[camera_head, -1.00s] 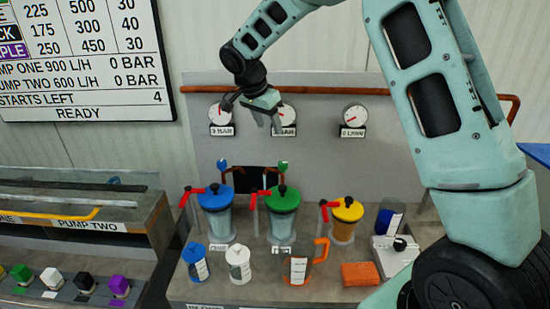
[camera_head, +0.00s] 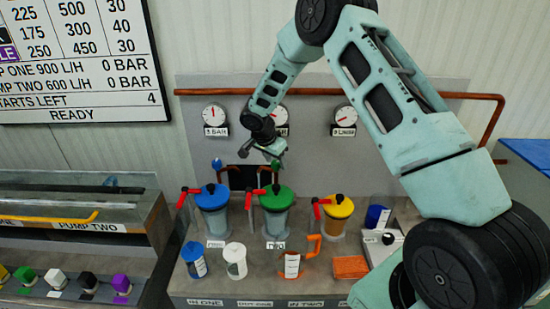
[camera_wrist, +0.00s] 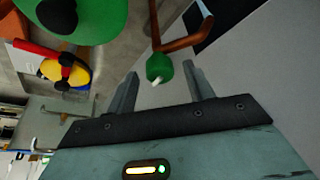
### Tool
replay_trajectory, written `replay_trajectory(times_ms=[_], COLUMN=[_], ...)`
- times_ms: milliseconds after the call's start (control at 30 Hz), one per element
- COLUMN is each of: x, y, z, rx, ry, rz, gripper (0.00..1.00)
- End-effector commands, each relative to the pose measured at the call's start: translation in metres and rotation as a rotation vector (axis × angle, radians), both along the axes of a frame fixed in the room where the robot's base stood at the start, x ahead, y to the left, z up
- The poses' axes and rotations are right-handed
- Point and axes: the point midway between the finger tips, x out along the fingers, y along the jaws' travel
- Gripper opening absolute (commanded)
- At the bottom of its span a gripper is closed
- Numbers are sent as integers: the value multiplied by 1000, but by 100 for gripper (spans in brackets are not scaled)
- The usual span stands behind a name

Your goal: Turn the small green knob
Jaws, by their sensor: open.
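The small green knob (camera_head: 276,165) sits on the copper pipework behind the green-lidded canister (camera_head: 277,212). In the wrist view the knob (camera_wrist: 159,66) has a pale pointer and lies at the end of a copper pipe (camera_wrist: 182,43). My gripper (camera_head: 260,158) is just above and in front of the panel, close to the knob. In the wrist view my gripper (camera_wrist: 160,70) is open, its two fingers apart, with the knob showing between the fingertips. I cannot tell whether the fingers touch it. The gripper is empty.
A small blue knob (camera_head: 217,164) is to the left. Blue-lidded (camera_head: 214,212) and yellow-lidded (camera_head: 338,215) canisters flank the green one, with red-handled valves. Gauges (camera_head: 215,116) hang on the panel behind. Jugs and an orange sponge (camera_head: 350,267) stand in front.

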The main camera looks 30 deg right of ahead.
Motion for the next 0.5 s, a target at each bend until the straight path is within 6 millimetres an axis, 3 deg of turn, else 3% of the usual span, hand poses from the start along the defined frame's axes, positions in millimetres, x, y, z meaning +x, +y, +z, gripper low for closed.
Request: replay_trajectory(times_ms=[267, 400, 433, 500], x=[0, 0, 0, 0], y=[0, 0, 0, 0], z=[-1, -1, -1, -1], rx=[0, -1, -1, -1], ry=[-1, 0, 0, 0], rz=[0, 0, 0, 1], gripper=[52, 13, 7, 7])
